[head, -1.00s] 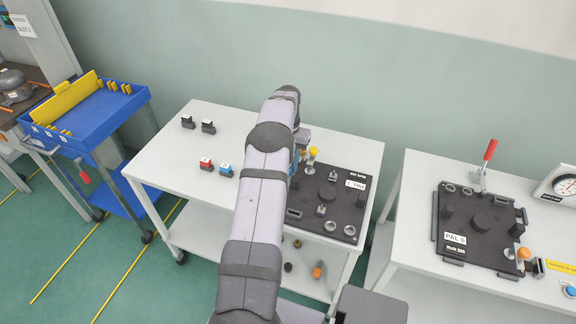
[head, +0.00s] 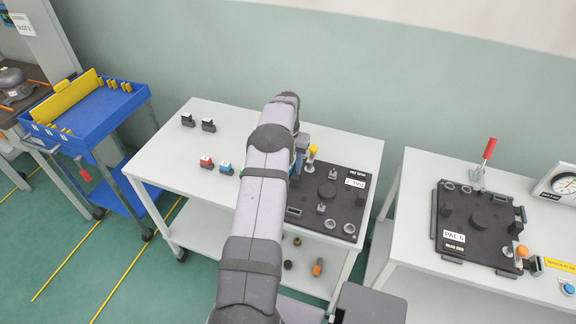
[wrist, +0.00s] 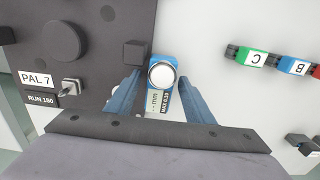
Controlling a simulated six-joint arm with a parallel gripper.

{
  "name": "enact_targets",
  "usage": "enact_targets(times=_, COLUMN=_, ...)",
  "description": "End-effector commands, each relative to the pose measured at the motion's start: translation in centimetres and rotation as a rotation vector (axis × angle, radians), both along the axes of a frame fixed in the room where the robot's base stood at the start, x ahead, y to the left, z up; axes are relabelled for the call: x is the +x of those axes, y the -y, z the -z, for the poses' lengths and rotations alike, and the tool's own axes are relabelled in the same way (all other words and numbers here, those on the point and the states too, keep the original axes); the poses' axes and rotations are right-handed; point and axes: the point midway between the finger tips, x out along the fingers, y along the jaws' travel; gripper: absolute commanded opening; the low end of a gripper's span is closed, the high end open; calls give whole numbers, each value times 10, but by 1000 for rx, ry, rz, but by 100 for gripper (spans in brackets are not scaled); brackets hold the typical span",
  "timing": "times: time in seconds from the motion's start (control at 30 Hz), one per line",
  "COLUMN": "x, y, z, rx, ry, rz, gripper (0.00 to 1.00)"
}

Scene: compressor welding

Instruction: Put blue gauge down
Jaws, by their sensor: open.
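The blue gauge (wrist: 161,82) shows in the wrist view on the white table, beside the edge of the dark PAL 7 plate (wrist: 105,20). It has a round silver top and a small display marked mm. My gripper (wrist: 160,100) is open, with one blue finger on each side of the gauge. A gap shows between the gauge and the right finger; contact on the left is hard to tell. In the head view, my arm hides most of the gripper, and I cannot make out the gauge there.
Green (wrist: 251,57) and blue (wrist: 292,65) lettered blocks stand right of the gripper, with a red one at the edge. The head view shows black blocks (head: 208,125) at the table's far left. A PAL 6 plate (head: 480,225) lies on the right table. White table is bare around the blocks.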

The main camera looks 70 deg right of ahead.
Motion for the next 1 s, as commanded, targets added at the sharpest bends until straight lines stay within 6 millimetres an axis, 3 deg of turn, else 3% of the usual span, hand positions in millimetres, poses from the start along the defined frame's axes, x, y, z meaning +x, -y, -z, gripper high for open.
enact_targets(times=0.27, x=0, y=1, z=-18, rx=-4, ry=1, rz=0, gripper=48)
enact_targets(times=0.7, x=0, y=1, z=-94, rx=-5, ry=1, rz=0, gripper=48)
enact_targets(times=1.0, x=0, y=0, z=-121, rx=-1, ry=0, rz=0, gripper=48)
